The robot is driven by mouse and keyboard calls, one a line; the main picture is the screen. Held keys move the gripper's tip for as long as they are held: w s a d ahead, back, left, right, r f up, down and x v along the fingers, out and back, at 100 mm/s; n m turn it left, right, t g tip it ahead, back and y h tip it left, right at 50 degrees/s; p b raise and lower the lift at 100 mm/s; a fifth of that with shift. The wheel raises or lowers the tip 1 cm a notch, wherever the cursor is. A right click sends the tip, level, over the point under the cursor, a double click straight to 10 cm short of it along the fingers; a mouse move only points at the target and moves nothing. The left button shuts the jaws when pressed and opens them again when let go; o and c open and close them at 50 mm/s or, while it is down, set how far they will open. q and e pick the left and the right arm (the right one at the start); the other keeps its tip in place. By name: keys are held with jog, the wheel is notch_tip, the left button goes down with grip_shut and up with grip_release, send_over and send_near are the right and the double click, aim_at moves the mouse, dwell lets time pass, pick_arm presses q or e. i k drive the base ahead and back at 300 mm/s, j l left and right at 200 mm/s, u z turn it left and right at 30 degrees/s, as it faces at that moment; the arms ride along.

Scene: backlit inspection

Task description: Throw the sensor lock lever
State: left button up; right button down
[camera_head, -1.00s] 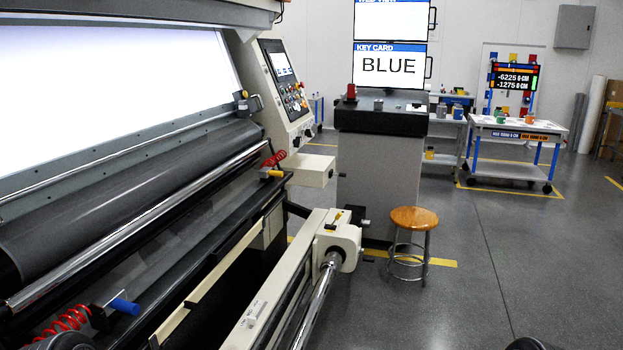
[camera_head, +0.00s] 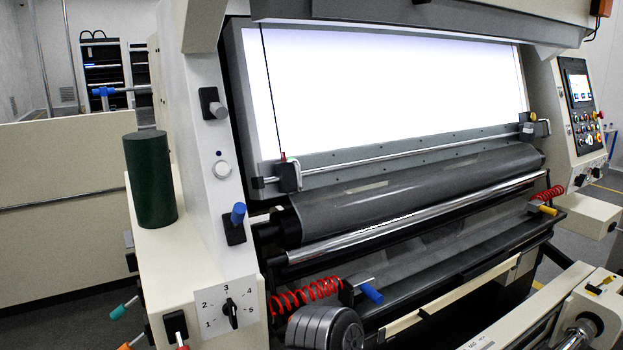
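No label shows which handle is the sensor lock lever. A blue-handled lever (camera_head: 237,214) stands upright on a black plate on the machine's left side frame. Lower left are a teal-handled lever (camera_head: 121,310), an orange-handled one (camera_head: 127,345) and a red-handled one (camera_head: 181,339), partly cut off by the picture edge. A dark block (camera_head: 289,176) with a red-tipped part sits at the left end of the rail under the bright panel; a similar block (camera_head: 535,126) sits at the right end. Neither of my grippers is visible; a dark rounded part of my arm shows at the bottom.
A dial numbered 1 to 5 (camera_head: 231,313) is on the front left corner, near a dark green cylinder (camera_head: 150,180). Red coiled hoses (camera_head: 305,293) and a blue-handled tool (camera_head: 370,291) lie along the front tray. A control panel (camera_head: 582,105) is at right.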

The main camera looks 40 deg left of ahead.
aim_at(239, 209)
jog(key=u, duration=1.5)
